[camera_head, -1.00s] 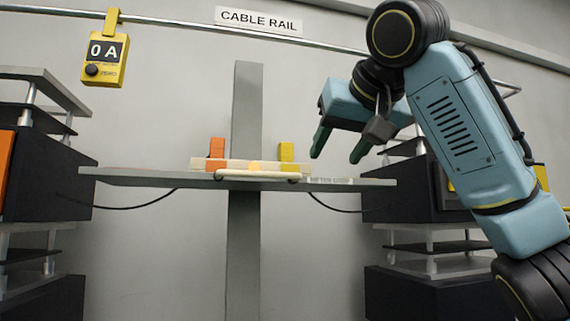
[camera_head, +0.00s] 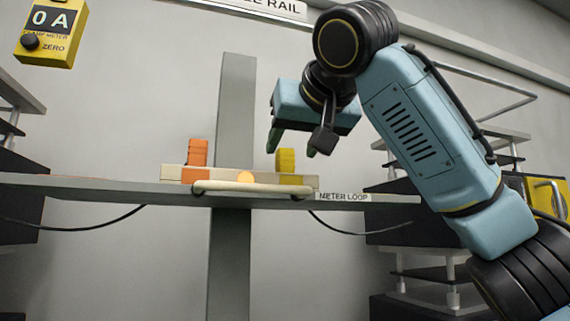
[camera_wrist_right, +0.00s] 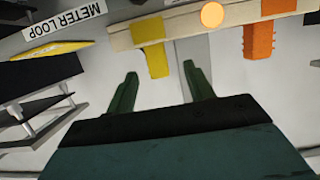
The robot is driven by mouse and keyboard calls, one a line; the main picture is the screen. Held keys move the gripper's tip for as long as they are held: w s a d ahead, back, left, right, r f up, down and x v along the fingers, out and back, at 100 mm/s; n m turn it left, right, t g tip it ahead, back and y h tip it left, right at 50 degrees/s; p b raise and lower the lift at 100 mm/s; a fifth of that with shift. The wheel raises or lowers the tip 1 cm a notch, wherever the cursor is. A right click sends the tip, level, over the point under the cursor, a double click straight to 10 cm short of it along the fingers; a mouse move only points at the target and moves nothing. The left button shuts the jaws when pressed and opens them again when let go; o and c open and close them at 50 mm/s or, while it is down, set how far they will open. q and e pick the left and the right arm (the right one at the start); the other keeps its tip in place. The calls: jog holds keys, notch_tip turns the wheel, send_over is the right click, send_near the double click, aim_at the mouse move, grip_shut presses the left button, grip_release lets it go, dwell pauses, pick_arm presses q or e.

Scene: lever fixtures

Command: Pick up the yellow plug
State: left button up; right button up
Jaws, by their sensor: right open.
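The yellow plug (camera_head: 286,160) stands upright at the right end of a cream block on the grey shelf. It also shows in the right wrist view (camera_wrist_right: 157,60), hanging between the two fingertips' lines and a little beyond them. My right gripper (camera_head: 294,148) is just above and around the plug's place in the head view; its dark green fingers are apart. In the right wrist view the open gripper (camera_wrist_right: 161,70) has nothing between its fingers. Whether a finger touches the plug cannot be told. My left gripper is not in view.
An orange plug (camera_head: 197,153) stands at the left end of the cream block (camera_head: 221,174), with an orange round light (camera_head: 245,177) between. A cream handle bar (camera_head: 250,189) runs along the front. A meter reading 0 A (camera_head: 50,32) hangs at upper left. A METER LOOP label (camera_head: 343,197) is on the shelf edge.

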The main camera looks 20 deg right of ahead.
aim_at(288, 161)
jog(key=shift+w+f, duration=0.2)
jog(key=shift+w, duration=0.4)
jog(key=shift+w+f, duration=0.1)
jog(key=shift+w, duration=0.2)
jog(key=x, duration=0.1)
jog(key=p+x, duration=0.2)
jog(key=x, duration=0.1)
jog(key=shift+w+d, duration=0.15)
jog(key=shift+d, duration=0.15)
jog(key=shift+w+f, duration=0.1)
jog(key=shift+w, duration=0.3)
jog(key=shift+w+a+f, duration=0.1)
jog(key=shift+c, duration=1)
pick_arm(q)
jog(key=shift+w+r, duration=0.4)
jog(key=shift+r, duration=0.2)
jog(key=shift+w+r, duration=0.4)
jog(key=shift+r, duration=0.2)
pick_arm(e)
jog(key=c, duration=0.9)
